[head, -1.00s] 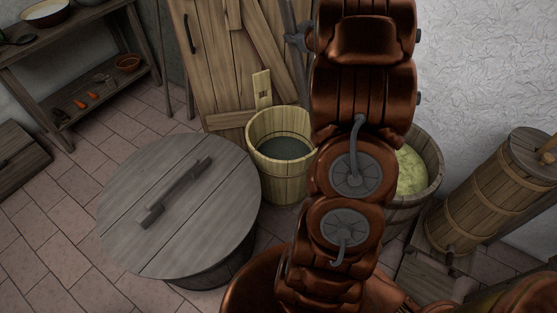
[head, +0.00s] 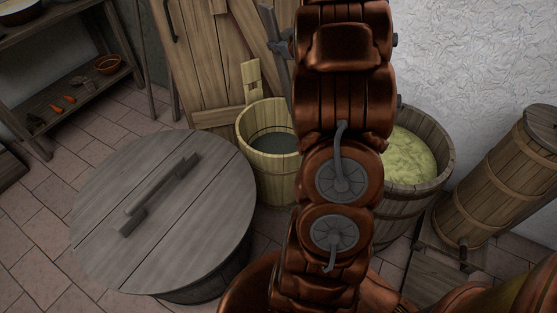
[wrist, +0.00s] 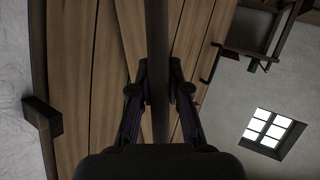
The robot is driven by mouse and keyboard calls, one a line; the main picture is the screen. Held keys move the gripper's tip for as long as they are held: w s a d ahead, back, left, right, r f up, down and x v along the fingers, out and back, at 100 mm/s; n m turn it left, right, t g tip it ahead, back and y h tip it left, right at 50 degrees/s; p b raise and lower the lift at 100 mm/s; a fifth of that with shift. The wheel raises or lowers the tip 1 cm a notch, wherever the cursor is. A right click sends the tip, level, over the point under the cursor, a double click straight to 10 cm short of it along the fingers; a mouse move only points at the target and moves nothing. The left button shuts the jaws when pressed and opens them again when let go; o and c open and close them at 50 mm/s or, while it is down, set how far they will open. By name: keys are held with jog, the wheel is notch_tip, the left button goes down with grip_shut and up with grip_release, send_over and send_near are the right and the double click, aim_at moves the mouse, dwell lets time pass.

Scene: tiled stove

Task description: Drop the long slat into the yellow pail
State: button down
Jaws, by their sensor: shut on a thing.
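The yellow pail (head: 278,187) is a pale wooden tub with one tall stave. It stands upright on the floor in front of the plank door, with a dark grey inside. My arm covers its right edge. My gripper (wrist: 158,88) is shut on the long slat (wrist: 157,45), a dark narrow bar running up between the fingers in the wrist view. In the head view, part of the grey slat (head: 268,20) shows at the left of my arm, above and behind the pail in the picture. The rest of it is hidden.
A large round lidded tub (head: 160,225) stands left of the pail. A tub of green-yellow contents (head: 425,190) stands to the right, partly behind my arm. A tall wooden churn (head: 490,190) is further right. A shelf (head: 85,100) is at the left.

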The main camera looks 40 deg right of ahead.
aim_at(277, 59)
jog(key=shift+f+b, duration=2.55)
jog(key=shift+b, duration=0.35)
jog(key=c, duration=1.1)
grip_release()
jog(key=shift+o, duration=0.2)
jog(key=v, duration=1.2)
